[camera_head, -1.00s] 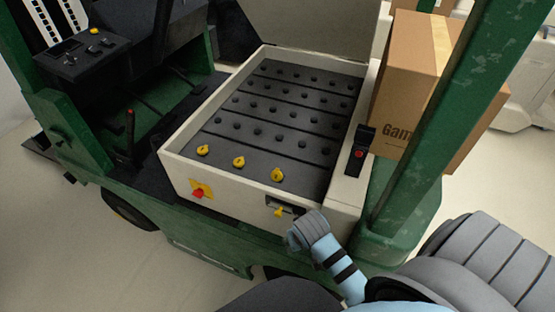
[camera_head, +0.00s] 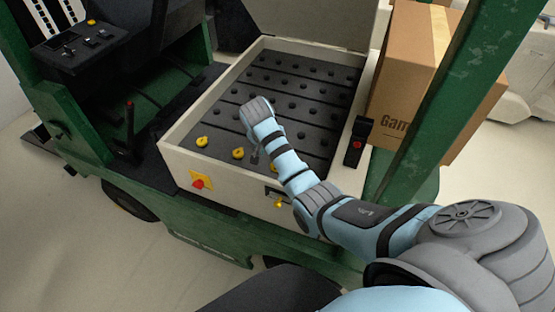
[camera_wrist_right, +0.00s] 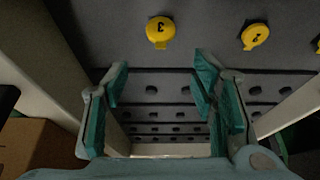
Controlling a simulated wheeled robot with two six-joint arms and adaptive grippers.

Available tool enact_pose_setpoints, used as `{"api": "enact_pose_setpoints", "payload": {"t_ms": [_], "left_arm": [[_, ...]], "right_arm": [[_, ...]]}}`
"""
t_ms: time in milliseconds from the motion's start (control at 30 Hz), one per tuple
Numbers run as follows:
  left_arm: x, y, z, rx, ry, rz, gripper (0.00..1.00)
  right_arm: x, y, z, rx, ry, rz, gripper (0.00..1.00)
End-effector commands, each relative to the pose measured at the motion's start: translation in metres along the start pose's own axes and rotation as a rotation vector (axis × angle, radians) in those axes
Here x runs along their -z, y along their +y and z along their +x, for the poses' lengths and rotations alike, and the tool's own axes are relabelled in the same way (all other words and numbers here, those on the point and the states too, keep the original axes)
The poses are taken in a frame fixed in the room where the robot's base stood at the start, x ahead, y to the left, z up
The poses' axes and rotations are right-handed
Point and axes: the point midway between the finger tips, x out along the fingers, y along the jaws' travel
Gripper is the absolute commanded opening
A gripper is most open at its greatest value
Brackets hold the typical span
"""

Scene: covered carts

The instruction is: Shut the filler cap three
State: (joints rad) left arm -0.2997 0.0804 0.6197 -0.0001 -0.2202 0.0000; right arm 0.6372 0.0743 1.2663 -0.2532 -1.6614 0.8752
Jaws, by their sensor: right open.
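The filler cap three (camera_wrist_right: 160,30) is a round yellow cap marked 3, with a small tab, on the dark battery top. In the head view my right wrist hides most of this gripper. My left gripper is out of view.
A second yellow cap (camera_wrist_right: 255,36) is beside cap three; another yellow cap (camera_head: 202,141) is at the left. A green post (camera_head: 450,90) and cardboard box (camera_head: 405,75) stand right.

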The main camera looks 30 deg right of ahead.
Motion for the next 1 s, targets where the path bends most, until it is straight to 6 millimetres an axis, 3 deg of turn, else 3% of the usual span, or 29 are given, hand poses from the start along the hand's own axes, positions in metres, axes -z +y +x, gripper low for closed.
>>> {"api": "enact_pose_setpoints", "payload": {"t_ms": [100, 300, 667, 1000], "left_arm": [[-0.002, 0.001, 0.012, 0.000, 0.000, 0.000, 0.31], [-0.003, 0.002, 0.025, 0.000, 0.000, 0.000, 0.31], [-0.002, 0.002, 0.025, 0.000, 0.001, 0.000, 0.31], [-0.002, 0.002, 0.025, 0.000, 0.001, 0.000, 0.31]], "right_arm": [[-0.002, 0.001, 0.039, -0.003, -0.002, -0.001, 0.52], [-0.002, 0.000, 0.078, 0.000, 0.000, -0.001, 0.52], [-0.001, 0.000, 0.084, 0.002, 0.000, -0.001, 0.51], [-0.001, 0.001, 0.084, -0.001, 0.000, -0.002, 0.00]]}}
